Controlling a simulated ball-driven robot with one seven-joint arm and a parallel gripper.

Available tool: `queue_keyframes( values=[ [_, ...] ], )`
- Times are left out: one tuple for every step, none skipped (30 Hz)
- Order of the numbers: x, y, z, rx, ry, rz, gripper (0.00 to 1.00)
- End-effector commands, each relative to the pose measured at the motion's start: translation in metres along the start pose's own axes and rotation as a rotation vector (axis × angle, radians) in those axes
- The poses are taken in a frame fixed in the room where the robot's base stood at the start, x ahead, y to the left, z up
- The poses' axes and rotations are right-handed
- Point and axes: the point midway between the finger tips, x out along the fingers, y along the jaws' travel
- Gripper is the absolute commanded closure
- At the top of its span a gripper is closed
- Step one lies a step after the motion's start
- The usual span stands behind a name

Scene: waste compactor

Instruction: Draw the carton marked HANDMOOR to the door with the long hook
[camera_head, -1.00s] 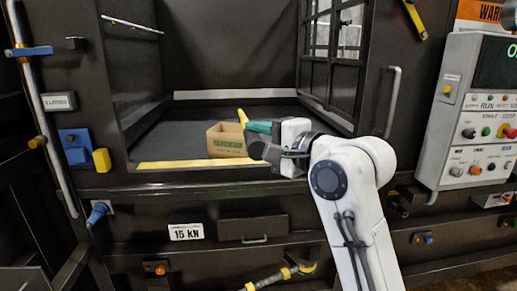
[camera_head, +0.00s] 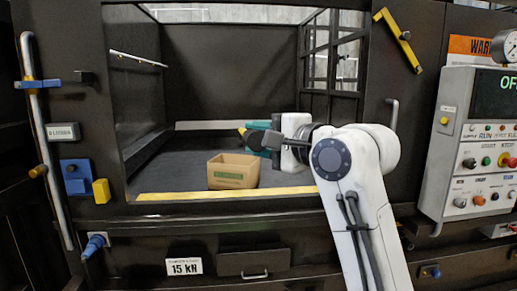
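The brown open-topped carton (camera_head: 232,172) sits on the dark chamber floor, just behind the yellow sill (camera_head: 190,196). Green print shows on its front, too small to read surely. My gripper (camera_head: 256,139) is at the doorway, above and right of the carton in the picture, with dark fingers pointing left. Whether its fingers are open or shut is unclear. A yellow tip (camera_head: 242,131) and a teal piece (camera_head: 258,125) show beside the fingers; I cannot tell whether they belong to the long hook. No hook shaft or hook end is clearly visible.
The barred door (camera_head: 330,60) stands on the right of the opening. A control panel (camera_head: 480,150) is on the right. A vertical pipe handle (camera_head: 42,130) and blue and yellow latch parts (camera_head: 85,180) are on the left. The chamber floor left of the carton is clear.

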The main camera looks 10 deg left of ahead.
Motion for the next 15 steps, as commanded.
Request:
queue_keyframes(
  values=[
    [-0.0005,-0.0065,0.0002,-0.005,0.000,-0.007,1.00],
    [-0.0005,-0.0084,0.0001,-0.005,0.001,-0.007,1.00],
    [-0.0005,-0.0106,0.0000,-0.005,0.001,-0.008,1.00],
    [-0.0005,-0.0119,0.0000,-0.005,0.001,-0.008,1.00],
    [-0.0005,-0.0129,-0.0001,-0.005,0.001,-0.008,1.00],
    [-0.0005,-0.0137,-0.0001,-0.004,0.001,-0.007,1.00],
    [-0.0004,-0.0140,-0.0002,-0.004,0.001,-0.007,1.00],
    [-0.0004,-0.0141,-0.0002,-0.004,0.001,-0.007,1.00],
    [-0.0004,-0.0142,-0.0002,-0.004,0.001,-0.007,1.00],
    [-0.0004,-0.0142,-0.0002,-0.004,0.001,-0.007,1.00],
    [-0.0004,-0.0141,-0.0002,-0.004,0.001,-0.007,1.00],
    [-0.0004,-0.0141,-0.0001,-0.004,0.001,-0.007,1.00],
    [-0.0004,-0.0141,-0.0001,-0.004,0.001,-0.007,1.00],
    [-0.0004,-0.0140,-0.0001,-0.004,0.001,-0.007,1.00],
    [-0.0005,-0.0140,0.0000,-0.004,0.001,-0.007,1.00]
  ],
)
